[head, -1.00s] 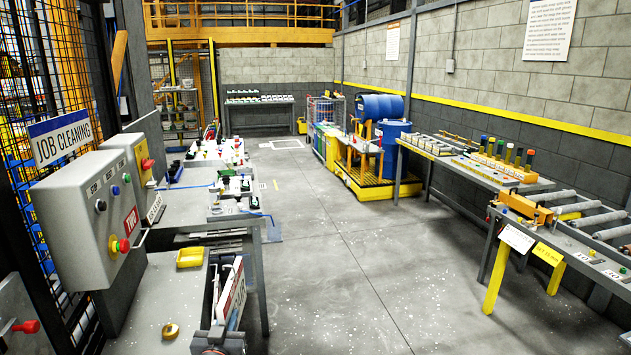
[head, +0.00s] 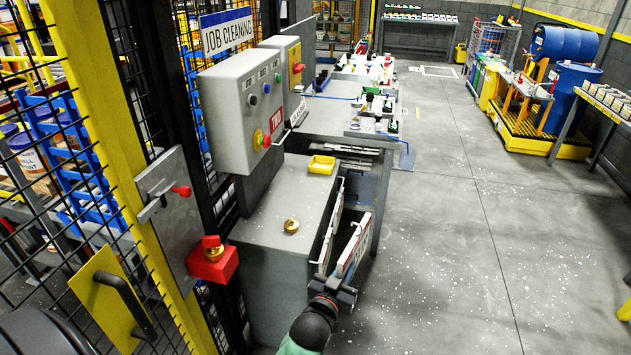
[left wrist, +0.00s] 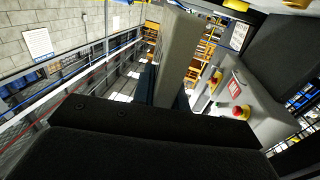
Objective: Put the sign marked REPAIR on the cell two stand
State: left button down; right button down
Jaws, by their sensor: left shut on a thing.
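The cell two stand is a grey control box (head: 240,110) with a red TWO label, a dial and buttons. A sign reading JOB CLEANING (head: 227,32) is on top of it. My left gripper (head: 335,290) is shut on a white sign (head: 354,245), held upright beside the grey cabinet, below and right of the box. The held sign's lettering is too slanted to read. In the left wrist view the sign (left wrist: 178,60) shows as a plain pale panel rising from the gripper, and the control box (left wrist: 245,90) is to its right. My right gripper is out of view.
Another panel (head: 328,235) stands close beside the held sign. A mesh fence with a yellow post (head: 130,160) is at left.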

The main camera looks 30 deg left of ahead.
aim_at(306, 187)
jog(key=i+l, duration=0.4)
jog(key=i, duration=0.15)
jog(key=i+l, duration=0.4)
jog(key=i, duration=0.15)
jog(key=i+l, duration=0.4)
jog(key=i, duration=0.2)
jog(key=i+l+u, duration=0.35)
jog(key=i+l, duration=1.1)
jog(key=l+u, duration=0.15)
jog(key=u, duration=1.3)
